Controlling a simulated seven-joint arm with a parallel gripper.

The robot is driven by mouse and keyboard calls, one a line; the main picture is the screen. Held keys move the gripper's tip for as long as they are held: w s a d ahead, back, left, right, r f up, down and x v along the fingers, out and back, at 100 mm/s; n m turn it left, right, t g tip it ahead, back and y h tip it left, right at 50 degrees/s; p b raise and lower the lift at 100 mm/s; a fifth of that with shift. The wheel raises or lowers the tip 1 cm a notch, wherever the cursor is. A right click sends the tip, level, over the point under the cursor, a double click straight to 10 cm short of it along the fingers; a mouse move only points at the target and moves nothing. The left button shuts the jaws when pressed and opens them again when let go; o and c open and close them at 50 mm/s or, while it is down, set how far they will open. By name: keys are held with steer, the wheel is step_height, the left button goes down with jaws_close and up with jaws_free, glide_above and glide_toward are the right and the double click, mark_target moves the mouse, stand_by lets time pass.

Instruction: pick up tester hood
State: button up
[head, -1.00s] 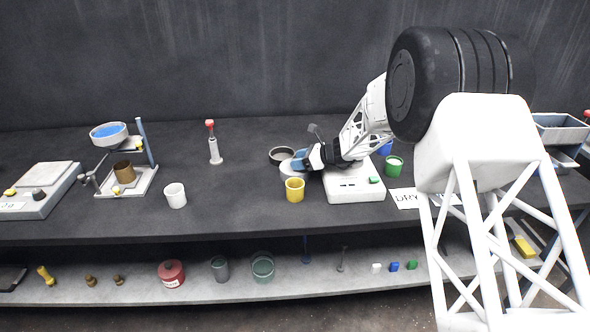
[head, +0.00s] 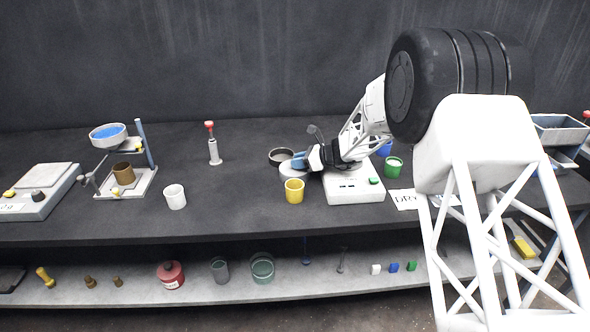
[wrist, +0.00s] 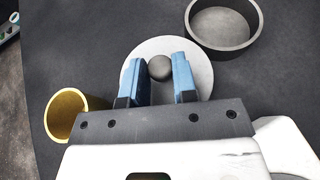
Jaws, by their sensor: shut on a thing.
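The tester hood, a pale grey disc with a dark round knob, shows in the wrist view (wrist: 132,68) below my gripper (wrist: 160,72). Its knob (wrist: 160,67) sits between the two blue fingers, which are shut on it. In the head view the hood (head: 290,172) shows partly, just left of the white tester (head: 355,188), with my gripper (head: 300,161) over it. The fingers hide part of the disc, and I cannot tell whether it touches the table.
A yellow cup (head: 294,191) stands close in front of the hood. A dark round pan (wrist: 225,25) is close behind it. A green cup (head: 393,168) stands right of the tester. The table (head: 240,190) is clear to the left, up to a white cup (head: 175,196).

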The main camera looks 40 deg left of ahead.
steer(key=shift+r, duration=0.1)
steer(key=shift+r, duration=4.95)
steer(key=shift+d, duration=0.1)
